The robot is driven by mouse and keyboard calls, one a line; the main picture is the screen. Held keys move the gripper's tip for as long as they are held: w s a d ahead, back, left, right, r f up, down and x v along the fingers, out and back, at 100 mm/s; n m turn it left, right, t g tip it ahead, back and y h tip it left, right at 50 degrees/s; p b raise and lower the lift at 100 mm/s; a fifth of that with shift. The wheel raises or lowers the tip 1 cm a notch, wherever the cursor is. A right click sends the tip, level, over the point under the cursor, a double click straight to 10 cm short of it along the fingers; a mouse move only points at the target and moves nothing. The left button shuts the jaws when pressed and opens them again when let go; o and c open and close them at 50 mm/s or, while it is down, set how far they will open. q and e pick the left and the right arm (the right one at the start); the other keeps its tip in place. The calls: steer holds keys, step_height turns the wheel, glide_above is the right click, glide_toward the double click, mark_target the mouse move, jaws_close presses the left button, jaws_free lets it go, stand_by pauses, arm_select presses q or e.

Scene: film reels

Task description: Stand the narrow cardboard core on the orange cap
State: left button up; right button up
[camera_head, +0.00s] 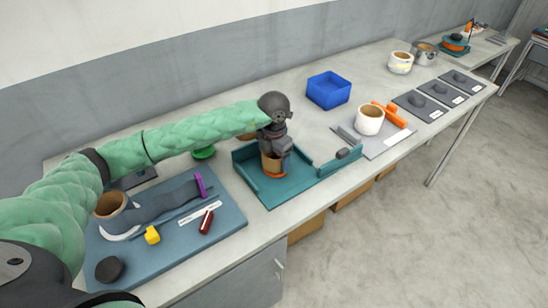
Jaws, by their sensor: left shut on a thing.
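My left gripper (272,150) reaches in from the left and points down over the teal tray. It is shut on a narrow brown cardboard core (271,164), which looks upright. The gripper hides the core's upper part. An orange cap (275,176) shows at the core's lower end, on the teal tray. The core is over the cap; I cannot tell whether it rests on it or is slightly above. My right gripper is not in view.
The teal tray (272,201) has raised walls. A blue bin (328,89) stands behind it. A grey board (385,148) with a wide cream-sided core (369,120) is to the right.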

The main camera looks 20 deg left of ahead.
arm_select(q)
steer(key=shift+f+b, duration=0.45)
steer(key=shift+f, duration=0.15)
steer(key=o, duration=0.7)
steer(key=shift+r, duration=0.1)
steer(key=shift+r+p, duration=1.4)
steer(key=shift+r, duration=4.05)
